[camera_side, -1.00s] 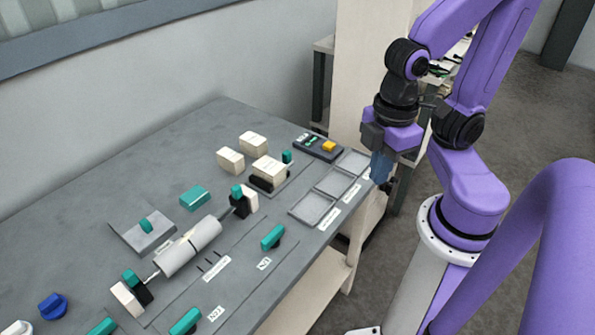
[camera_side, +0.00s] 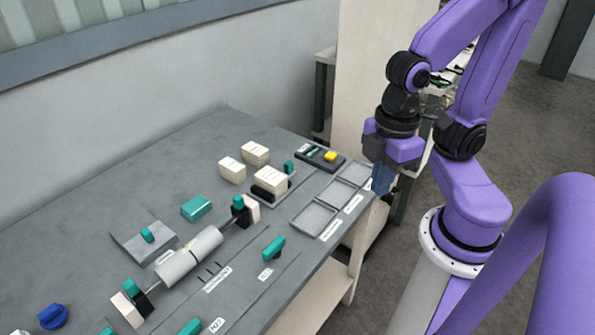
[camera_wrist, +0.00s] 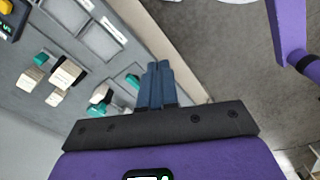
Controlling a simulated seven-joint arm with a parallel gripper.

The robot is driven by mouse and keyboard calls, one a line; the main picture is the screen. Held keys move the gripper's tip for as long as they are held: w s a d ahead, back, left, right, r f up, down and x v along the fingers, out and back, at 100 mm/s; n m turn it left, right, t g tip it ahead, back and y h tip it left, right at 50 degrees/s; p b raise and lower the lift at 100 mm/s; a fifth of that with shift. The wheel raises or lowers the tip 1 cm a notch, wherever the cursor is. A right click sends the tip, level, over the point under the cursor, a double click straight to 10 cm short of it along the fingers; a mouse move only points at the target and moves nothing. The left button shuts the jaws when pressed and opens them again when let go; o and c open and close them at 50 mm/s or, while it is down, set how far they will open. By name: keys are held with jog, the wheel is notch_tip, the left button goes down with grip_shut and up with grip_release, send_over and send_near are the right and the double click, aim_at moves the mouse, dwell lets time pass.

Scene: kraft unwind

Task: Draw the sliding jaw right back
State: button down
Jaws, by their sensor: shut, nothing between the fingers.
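A grey roll (camera_side: 190,256) lies on a thin shaft between two end supports on the bench. The far support (camera_side: 250,210) and the near support (camera_side: 128,303) are cream and black with teal knobs. A cream block on a black holder (camera_side: 269,181) sits on a grey plate with a teal knob (camera_side: 289,167) behind it. I cannot tell which of these parts is the sliding jaw. My gripper (camera_side: 380,186) is shut and empty, pointing down by the bench's right edge, apart from everything. Its blue fingers (camera_wrist: 155,68) are together in the wrist view.
Grey shallow trays (camera_side: 315,218) line the bench's right edge. A dark box with a yellow button (camera_side: 330,156) stands beyond. Two cream blocks (camera_side: 232,170), a teal block (camera_side: 196,207), teal handles (camera_side: 274,248) and a blue knob (camera_side: 53,316) also occupy the bench. Its back left is clear.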

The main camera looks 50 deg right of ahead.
jog(key=c, duration=1.5)
grip_release()
jog(key=o, duration=0.5)
jog(key=shift+w+a, duration=0.15)
jog(key=shift+w, duration=0.15)
jog(key=w+a+n, duration=0.1)
jog(key=w, duration=0.9)
jog(key=n, duration=0.4)
send_over(288, 162)
notch_tip(288, 162, down, 5)
notch_tip(288, 162, down, 16)
jog(key=shift+s+f, duration=0.1)
jog(key=shift+f, duration=0.05)
